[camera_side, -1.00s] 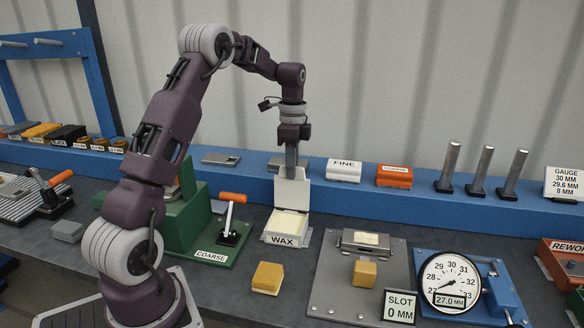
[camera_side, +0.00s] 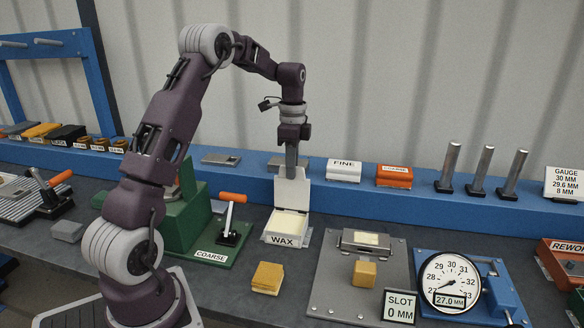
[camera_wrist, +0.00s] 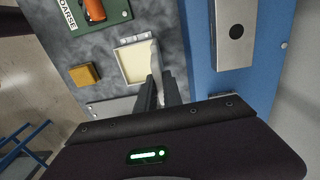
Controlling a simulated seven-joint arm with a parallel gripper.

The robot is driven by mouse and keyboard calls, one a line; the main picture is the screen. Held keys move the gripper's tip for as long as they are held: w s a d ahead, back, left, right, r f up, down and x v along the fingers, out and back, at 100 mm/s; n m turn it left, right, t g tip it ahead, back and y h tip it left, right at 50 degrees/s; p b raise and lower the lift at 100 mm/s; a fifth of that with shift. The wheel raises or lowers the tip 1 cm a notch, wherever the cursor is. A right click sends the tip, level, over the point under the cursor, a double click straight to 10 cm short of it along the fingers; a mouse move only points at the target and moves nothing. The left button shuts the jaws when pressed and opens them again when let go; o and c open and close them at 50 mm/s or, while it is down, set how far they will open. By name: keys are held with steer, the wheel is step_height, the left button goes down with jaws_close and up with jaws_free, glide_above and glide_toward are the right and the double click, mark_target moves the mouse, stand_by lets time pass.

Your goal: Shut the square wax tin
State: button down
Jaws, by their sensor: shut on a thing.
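The square wax tin (camera_side: 286,238) is white, labelled WAX, and stands open on the dark bench. Pale wax shows inside it, and the wrist view also shows the open tin (camera_wrist: 134,64) from above. Its white lid (camera_side: 293,193) stands upright at the tin's back edge. My gripper (camera_side: 291,172) points down from above, with its fingers closed on the upper edge of the lid. In the wrist view, the dark fingers of my gripper (camera_wrist: 158,84) reach the lid beside the tin. The fingers partly hide the lid there.
Left of the tin is a green COARSE fixture (camera_side: 187,228) with an orange-handled lever (camera_side: 232,200). A yellow block (camera_side: 267,278) lies in front. A grey plate (camera_side: 335,290) with a clamp is at right. The blue rail (camera_side: 400,198) runs behind.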

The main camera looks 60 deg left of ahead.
steer(key=s+d+f+t+y, duration=0.1)
steer(key=s+d+f, duration=0.1)
steer(key=s+d, duration=0.1)
steer(key=s+d+f+t+y, duration=0.1)
steer(key=s+d+f, duration=0.2)
steer(key=s+d+f+t+y, duration=0.1)
steer(key=s+d+f, duration=0.2)
steer(key=shift+s+d+f, duration=0.1)
steer(key=shift+s, duration=0.05)
steer(key=shift+d+f+t+y, duration=0.2)
steer(key=shift+f+t+y, duration=0.05)
steer(key=shift+t+y, duration=0.05)
steer(key=shift+s+d+f+t+y, duration=0.15)
steer(key=shift+f+t+y, duration=0.25)
steer(key=shift+f, duration=0.25)
steer(key=shift+s+a+f+t+y, duration=0.1)
steer(key=shift+f+t+y, duration=0.3)
steer(key=shift+f, duration=0.3)
stand_by(0.4)
